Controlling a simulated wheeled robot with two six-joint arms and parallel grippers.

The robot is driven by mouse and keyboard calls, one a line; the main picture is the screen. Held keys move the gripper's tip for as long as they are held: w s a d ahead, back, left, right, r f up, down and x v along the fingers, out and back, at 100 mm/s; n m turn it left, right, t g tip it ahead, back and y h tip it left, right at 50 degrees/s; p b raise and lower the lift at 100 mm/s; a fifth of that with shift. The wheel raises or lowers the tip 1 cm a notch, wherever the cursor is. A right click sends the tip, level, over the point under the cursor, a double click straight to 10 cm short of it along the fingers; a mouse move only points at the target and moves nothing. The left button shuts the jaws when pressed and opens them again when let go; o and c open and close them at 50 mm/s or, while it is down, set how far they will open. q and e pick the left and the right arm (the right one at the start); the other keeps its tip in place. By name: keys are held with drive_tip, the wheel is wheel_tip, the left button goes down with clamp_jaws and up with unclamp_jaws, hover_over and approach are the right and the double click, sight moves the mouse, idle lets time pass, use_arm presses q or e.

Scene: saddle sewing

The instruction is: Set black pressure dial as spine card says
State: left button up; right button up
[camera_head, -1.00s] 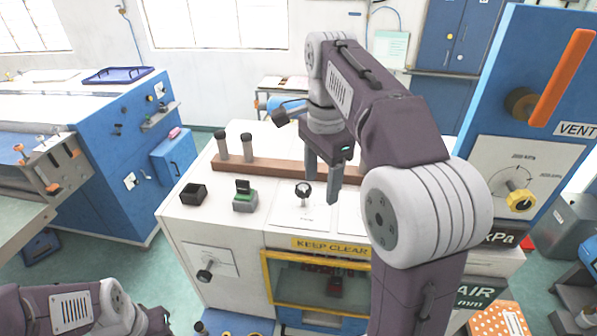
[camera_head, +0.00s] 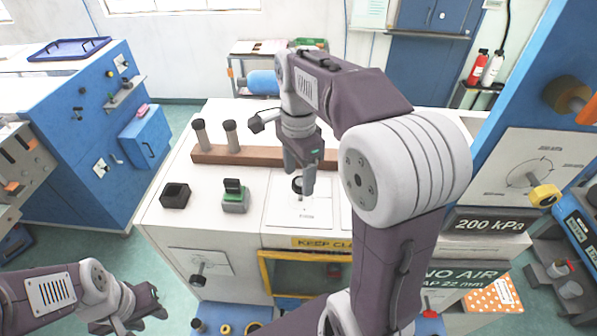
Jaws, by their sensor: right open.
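A black knob (camera_head: 297,184) stands on a white plate on the top of the white machine. A second black knob (camera_head: 198,280) is on the machine's front panel. I cannot tell from the markings which is the pressure dial. My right gripper (camera_head: 301,178) is open, pointing down, with its fingers over the top knob and partly hiding it; contact is unclear. My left gripper (camera_head: 140,308) is low at the left, away from both knobs. A dark card reads "200 kPa" (camera_head: 490,225). Another reads "NO AIR", "AP 22 mm" (camera_head: 462,276), partly covered by my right arm.
A yellow knob (camera_head: 545,195) sits on a scale panel at right. A brown rail with grey posts (camera_head: 232,137), a black box (camera_head: 174,195) and a green-and-grey block (camera_head: 235,197) are on the machine top. A blue cabinet (camera_head: 90,130) stands left.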

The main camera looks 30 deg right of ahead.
drive_tip(key=shift+w+f, duration=0.2)
drive_tip(key=shift+s+r, duration=0.15)
drive_tip(key=shift+s, duration=0.45)
drive_tip(key=shift+s+r, duration=0.15)
drive_tip(key=shift+s, duration=0.4)
drive_tip(key=c, duration=0.9)
drive_tip(key=shift+w+f, duration=0.1)
drive_tip(key=shift+w, duration=0.25)
clamp_jaws()
drive_tip(key=shift+w, duration=0.2)
drive_tip(key=shift+s, duration=0.25)
use_arm(q)
drive_tip(key=shift+s+r, duration=0.15)
drive_tip(key=shift+s, duration=0.4)
use_arm(e)
drive_tip(key=shift+w, duration=0.1)
